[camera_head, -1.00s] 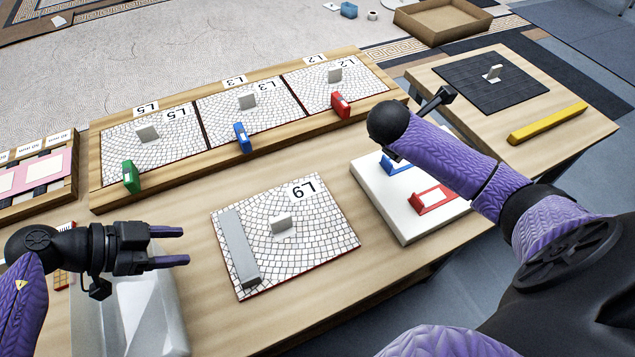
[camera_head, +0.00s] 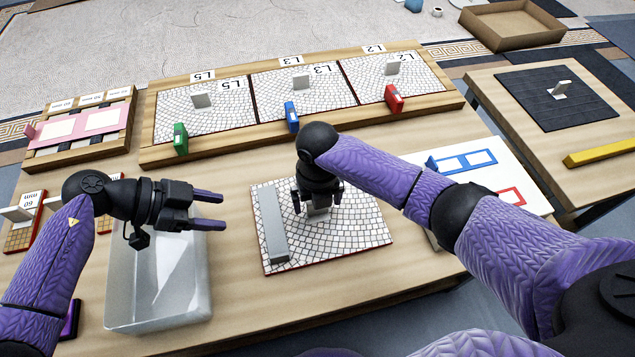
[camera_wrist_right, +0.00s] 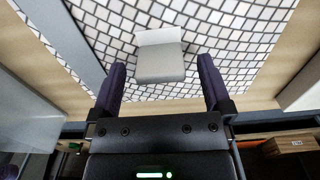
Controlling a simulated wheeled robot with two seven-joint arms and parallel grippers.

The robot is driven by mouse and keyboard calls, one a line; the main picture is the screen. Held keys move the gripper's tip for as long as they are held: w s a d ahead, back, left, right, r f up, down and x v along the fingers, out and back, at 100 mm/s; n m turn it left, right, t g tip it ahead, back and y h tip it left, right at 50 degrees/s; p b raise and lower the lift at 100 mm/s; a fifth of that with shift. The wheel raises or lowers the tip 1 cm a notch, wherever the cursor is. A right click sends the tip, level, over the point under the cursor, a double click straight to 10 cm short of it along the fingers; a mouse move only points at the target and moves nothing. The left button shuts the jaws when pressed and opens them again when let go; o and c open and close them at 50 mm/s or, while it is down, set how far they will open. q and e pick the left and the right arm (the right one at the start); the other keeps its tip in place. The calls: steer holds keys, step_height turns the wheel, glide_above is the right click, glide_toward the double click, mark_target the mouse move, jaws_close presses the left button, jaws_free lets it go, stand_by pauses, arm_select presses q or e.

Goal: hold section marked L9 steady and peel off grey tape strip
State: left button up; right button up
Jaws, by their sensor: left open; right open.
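The L9 section (camera_head: 358,230) is a white mosaic panel lying flat on the table; its label is hidden behind my right arm in the head view. The grey tape strip (camera_head: 272,225) lies along its left side, and shows at the upper left of the right wrist view (camera_wrist_right: 82,35). A grey upright tab (camera_wrist_right: 160,60) stands mid-panel. My right gripper (camera_head: 317,205) is over the panel at the tab. In the wrist view its fingers (camera_wrist_right: 160,85) are open, one on each side of the tab. My left gripper (camera_head: 208,210) is open and empty, left of the panel.
A grey-white bin (camera_head: 158,312) stands under my left gripper. A wooden frame (camera_head: 200,150) at the back holds the L5, L3 and L2 sections with green, blue and red clips. A white board (camera_head: 500,165) lies to the right. Bare table surrounds the panel's front.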

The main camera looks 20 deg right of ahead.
steer(key=shift+f, duration=0.4)
jaws_close()
arm_select(q)
steer(key=shift+c, duration=0.3)
